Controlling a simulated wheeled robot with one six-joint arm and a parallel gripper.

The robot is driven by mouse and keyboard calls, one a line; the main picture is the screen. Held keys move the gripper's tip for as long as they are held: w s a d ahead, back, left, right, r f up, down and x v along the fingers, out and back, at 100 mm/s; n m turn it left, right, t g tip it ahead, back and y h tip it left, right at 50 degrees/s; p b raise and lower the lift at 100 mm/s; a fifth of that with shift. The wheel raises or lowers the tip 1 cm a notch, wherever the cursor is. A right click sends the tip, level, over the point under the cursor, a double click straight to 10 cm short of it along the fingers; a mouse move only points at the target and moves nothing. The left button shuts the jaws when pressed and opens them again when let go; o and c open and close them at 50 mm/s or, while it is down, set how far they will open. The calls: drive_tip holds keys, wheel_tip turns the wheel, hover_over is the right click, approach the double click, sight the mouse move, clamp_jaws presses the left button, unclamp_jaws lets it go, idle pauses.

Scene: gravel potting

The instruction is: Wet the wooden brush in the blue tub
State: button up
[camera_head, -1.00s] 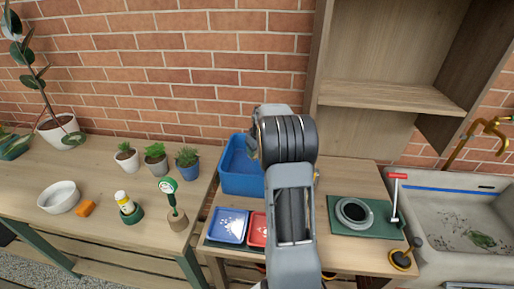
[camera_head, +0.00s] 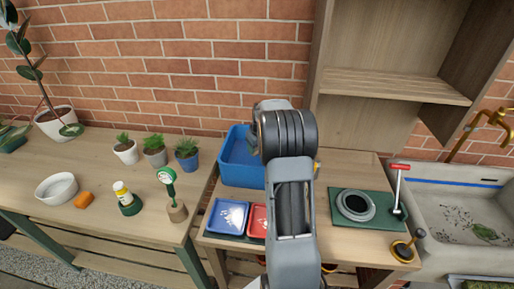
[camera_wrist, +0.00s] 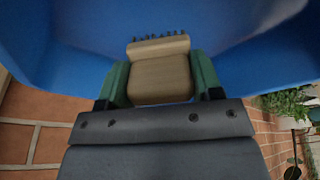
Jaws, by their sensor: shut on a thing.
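The blue tub (camera_head: 237,172) stands at the back left of the right-hand table, against the brick wall, partly hidden by my arm. In the wrist view the inside of the blue tub (camera_wrist: 75,35) fills the upper part. My gripper (camera_wrist: 153,85) is shut on the wooden brush (camera_wrist: 160,75), with a green finger on each side of its block. The brush's dark bristles point towards the tub's inside. I cannot tell whether the bristles touch water. In the head view my arm hides the gripper and brush.
A blue tray (camera_head: 228,217) and a red tray (camera_head: 257,222) lie in front of the tub. A green mat (camera_head: 379,229) with a round grey ring (camera_head: 356,205) lies to the right. Potted plants (camera_head: 154,151) stand on the left table. A sink (camera_head: 455,218) is at far right.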

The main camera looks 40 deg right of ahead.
drive_tip(key=shift+r, duration=0.1)
drive_tip(key=shift+r+p, duration=3.1)
drive_tip(key=shift+r, duration=1.6)
wheel_tip(320, 180, up, 4)
drive_tip(key=p, duration=0.2)
drive_tip(key=shift+p, duration=0.35)
